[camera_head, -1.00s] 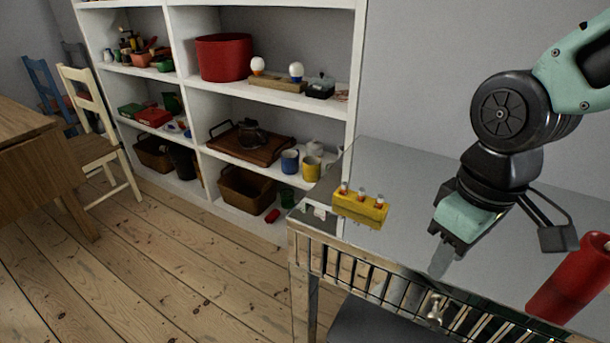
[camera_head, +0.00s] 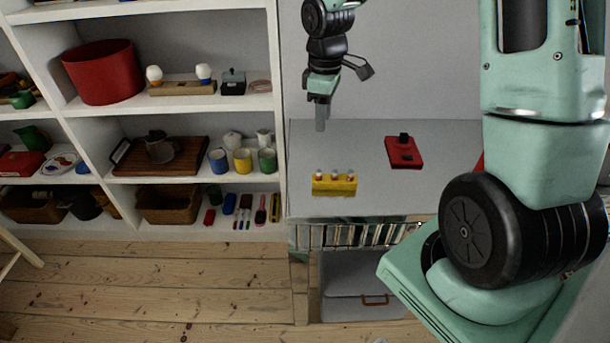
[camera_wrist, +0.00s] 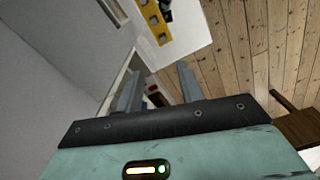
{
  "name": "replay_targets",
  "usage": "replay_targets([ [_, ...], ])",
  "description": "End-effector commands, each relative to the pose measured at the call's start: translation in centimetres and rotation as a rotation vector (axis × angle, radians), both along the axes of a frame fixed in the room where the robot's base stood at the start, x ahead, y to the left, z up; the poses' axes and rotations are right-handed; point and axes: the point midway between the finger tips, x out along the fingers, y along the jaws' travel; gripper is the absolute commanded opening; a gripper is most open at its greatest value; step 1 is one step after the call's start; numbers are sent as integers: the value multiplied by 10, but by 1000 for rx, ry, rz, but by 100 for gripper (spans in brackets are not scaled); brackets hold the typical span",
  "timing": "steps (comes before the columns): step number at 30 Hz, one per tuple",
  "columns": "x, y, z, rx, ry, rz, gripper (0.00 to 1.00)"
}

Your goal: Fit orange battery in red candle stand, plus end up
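A yellow block (camera_head: 334,188) with three small upright pieces stands near the front left of the grey table top. The pieces have pale tops and orange or red parts; I cannot tell which is the orange battery. The block also shows at the top of the wrist view (camera_wrist: 154,24). A flat red piece with a black knob (camera_head: 403,155) lies further back to the right; I cannot tell whether it is the candle stand. My gripper (camera_head: 321,120) hangs fingers down, up and behind the yellow block in the picture. In the wrist view its fingers (camera_wrist: 158,88) are apart with nothing between them.
The grey table top (camera_head: 365,200) is mostly bare around the block and the red piece. White shelves (camera_head: 283,100) with mugs, a tray and baskets stand to the left. My own arm hides the table's right side. A sliver of red (camera_head: 479,163) shows beside it.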

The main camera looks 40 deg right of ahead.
Motion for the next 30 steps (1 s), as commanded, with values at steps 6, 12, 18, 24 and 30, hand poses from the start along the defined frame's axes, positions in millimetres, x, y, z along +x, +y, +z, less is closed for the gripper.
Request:
replay_targets([
  [6,-2,2,-47,2,7,2,38],
  [12,-2,3,-86,2,5,2,38],
  [18,-1,2,-106,1,2,0,38],
  [24,-2,5,-123,1,5,1,38],
  [30,-3,8,-152,1,5,1,38],
])
